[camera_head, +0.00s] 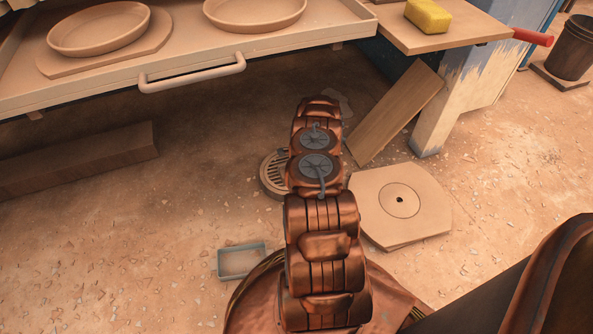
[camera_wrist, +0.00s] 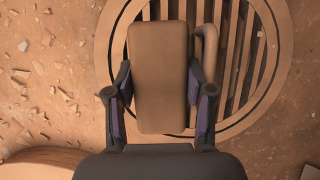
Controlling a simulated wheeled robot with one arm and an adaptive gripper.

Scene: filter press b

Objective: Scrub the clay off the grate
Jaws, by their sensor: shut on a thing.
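The round floor grate (camera_head: 271,180) lies beside and partly behind my arm in the head view. In the wrist view the grate (camera_wrist: 262,75) has long parallel slots inside a round rim. My gripper (camera_wrist: 159,85) is shut on a brown, rounded rectangular block (camera_wrist: 160,60), which looks like a brush back. The block is over the left part of the grate and hides its slots there. I cannot tell whether it touches. A tan, curved, rod-like piece (camera_wrist: 209,60) shows at the block's right edge; it may be clay or a handle. In the head view my arm hides the gripper and block.
A table with a drawer handle (camera_head: 192,76) overhangs the back left. A yellow sponge (camera_head: 427,16) sits on a side board. A leaning plank (camera_head: 398,112) and a flat slab with a hole (camera_head: 425,212) lie right of the grate. A small tray (camera_head: 242,262) is on the littered floor.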

